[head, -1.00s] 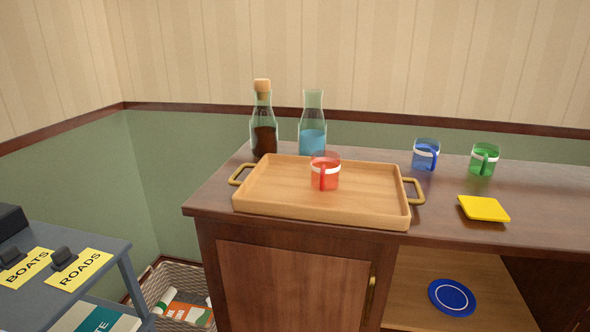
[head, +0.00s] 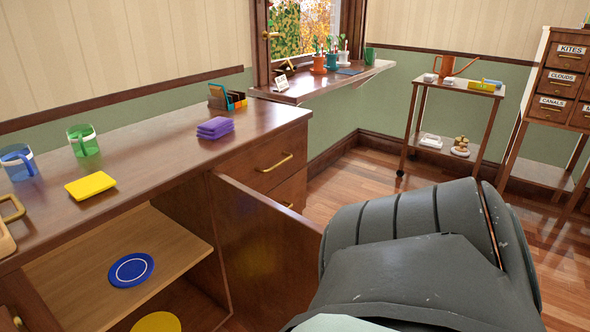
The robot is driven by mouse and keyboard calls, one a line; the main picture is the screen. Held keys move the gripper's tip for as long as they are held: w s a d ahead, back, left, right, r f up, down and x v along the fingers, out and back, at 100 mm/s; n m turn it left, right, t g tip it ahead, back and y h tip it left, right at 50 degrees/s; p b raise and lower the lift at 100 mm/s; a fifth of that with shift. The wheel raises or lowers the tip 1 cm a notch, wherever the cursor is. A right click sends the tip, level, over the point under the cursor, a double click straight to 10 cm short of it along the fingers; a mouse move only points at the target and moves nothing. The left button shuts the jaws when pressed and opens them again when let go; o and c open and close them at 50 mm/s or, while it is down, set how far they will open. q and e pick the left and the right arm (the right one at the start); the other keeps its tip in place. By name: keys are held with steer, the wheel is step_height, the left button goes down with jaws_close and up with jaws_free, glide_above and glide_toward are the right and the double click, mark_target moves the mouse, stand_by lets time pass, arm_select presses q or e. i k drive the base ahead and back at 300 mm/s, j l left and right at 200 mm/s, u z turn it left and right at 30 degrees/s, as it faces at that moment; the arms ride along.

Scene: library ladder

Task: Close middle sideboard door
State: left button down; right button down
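The middle sideboard door (head: 262,240) stands open, swung out from the right side of the middle compartment next to the drawers. Its near end is hidden behind a large dark link of my arm at the lower right. The open compartment shows a wooden shelf (head: 185,250) with a blue round coaster (head: 131,270) on it and a yellow round piece (head: 156,322) below. Neither of my grippers is in view, so I cannot see whether one touches the door.
On the sideboard top (head: 150,150) are blue and green glass mugs, a yellow square (head: 90,186), a purple stack (head: 215,128) and a small organizer (head: 226,97). Drawers (head: 278,160) are right of the opening. A cart (head: 452,85) stands beyond open floor.

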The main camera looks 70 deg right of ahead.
mark_target(270, 252)
steer(key=k+l, duration=0.9)
steer(key=l, duration=0.2)
steer(key=k+l, duration=0.15)
steer(key=l, duration=0.2)
steer(key=k+l, duration=0.1)
steer(key=l, duration=0.25)
steer(key=i+l, duration=0.1)
steer(key=l, duration=0.4)
steer(key=i+l, duration=0.1)
steer(key=l, duration=0.45)
steer(key=i+j+u, duration=0.05)
